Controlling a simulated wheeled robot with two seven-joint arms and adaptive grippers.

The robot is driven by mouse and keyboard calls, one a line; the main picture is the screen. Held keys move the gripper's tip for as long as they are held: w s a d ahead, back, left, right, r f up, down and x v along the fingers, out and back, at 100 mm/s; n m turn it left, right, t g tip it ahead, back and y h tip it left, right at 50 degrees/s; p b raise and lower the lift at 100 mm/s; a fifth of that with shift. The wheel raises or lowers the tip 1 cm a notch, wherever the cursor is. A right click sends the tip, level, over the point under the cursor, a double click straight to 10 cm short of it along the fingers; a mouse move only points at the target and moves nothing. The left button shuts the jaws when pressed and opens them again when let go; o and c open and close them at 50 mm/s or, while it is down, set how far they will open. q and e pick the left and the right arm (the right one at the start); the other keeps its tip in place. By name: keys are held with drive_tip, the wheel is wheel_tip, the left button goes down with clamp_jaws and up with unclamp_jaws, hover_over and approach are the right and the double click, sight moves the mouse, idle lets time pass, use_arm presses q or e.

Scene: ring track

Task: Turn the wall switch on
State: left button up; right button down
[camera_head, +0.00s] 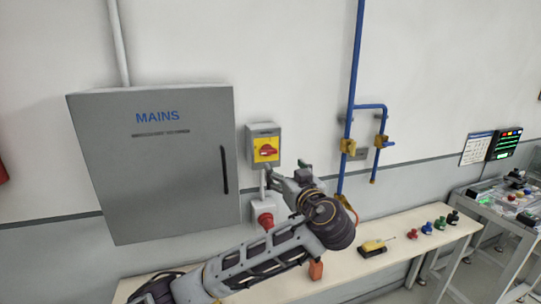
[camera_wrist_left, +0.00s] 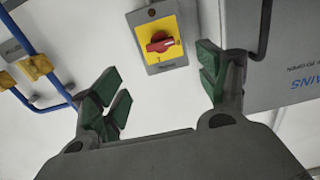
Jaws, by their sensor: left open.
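The wall switch is a red rotary knob (camera_head: 266,150) on a yellow plate in a small grey box (camera_head: 263,130), right of the MAINS cabinet. In the left wrist view the knob (camera_wrist_left: 160,42) lies roughly level, with a pale mark at its right end near what looks like an O; another mark is below it. My left gripper (camera_head: 283,181) is below and slightly right of the switch box. In the wrist view its green-padded fingers (camera_wrist_left: 162,75) are spread, with the knob beyond them, apart from both. Nothing is between them. My right gripper is not in view.
The grey MAINS cabinet (camera_head: 160,170) is left of the switch. A red plug in a socket (camera_head: 265,219) sits below it. Blue pipes with yellow valves (camera_head: 348,147) are to the right. A bench (camera_head: 405,236) below holds a yellow tool (camera_head: 373,246) and several coloured knobs.

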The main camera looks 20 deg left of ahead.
sight(269, 153)
use_arm(q)
drive_tip(key=p+x, duration=0.4)
drive_tip(key=x, duration=0.7)
drive_tip(key=shift+w+a+r, duration=0.15)
drive_tip(key=shift+a, duration=0.05)
drive_tip(key=shift+x, duration=1.05)
drive_tip(key=shift+c, duration=0.3)
drive_tip(key=c, duration=0.9)
